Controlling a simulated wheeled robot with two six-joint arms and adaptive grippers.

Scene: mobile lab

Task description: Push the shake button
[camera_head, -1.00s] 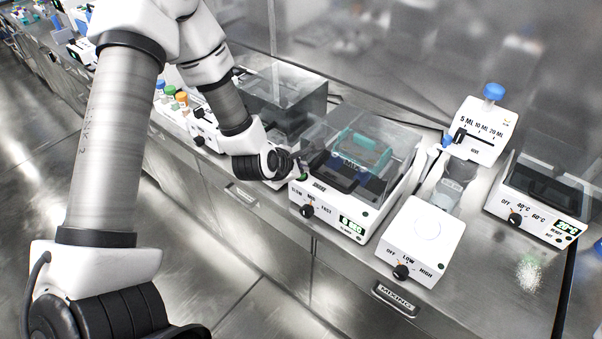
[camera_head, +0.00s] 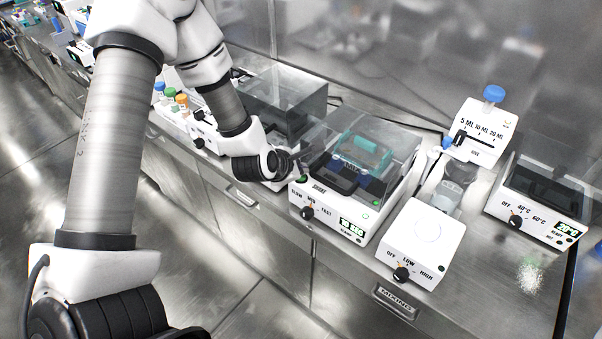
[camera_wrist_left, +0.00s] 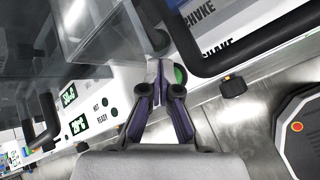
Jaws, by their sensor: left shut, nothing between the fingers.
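The shaker (camera_head: 330,205) is a white box with a clear lid, a SHAKE label, a speed knob (camera_head: 307,213) and a lit green display (camera_head: 352,227). A teal rack (camera_head: 362,152) sits under the lid. My left gripper (camera_head: 299,169) is shut and empty at the shaker's front left corner. In the left wrist view its fingertips (camera_wrist_left: 158,68) are right beside the round green shake button (camera_wrist_left: 180,75), overlapping part of it. Whether they touch it I cannot tell. In the head view the gripper mostly hides the button. My right gripper is out of view.
A mixer (camera_head: 421,243) with an OFF/LOW/HIGH knob stands right of the shaker. A dispenser (camera_head: 480,135) with a blue cap is behind it, and a heater (camera_head: 535,215) is farther right. Another clear-lidded box (camera_head: 285,97) and coloured-cap bottles (camera_head: 182,99) are left.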

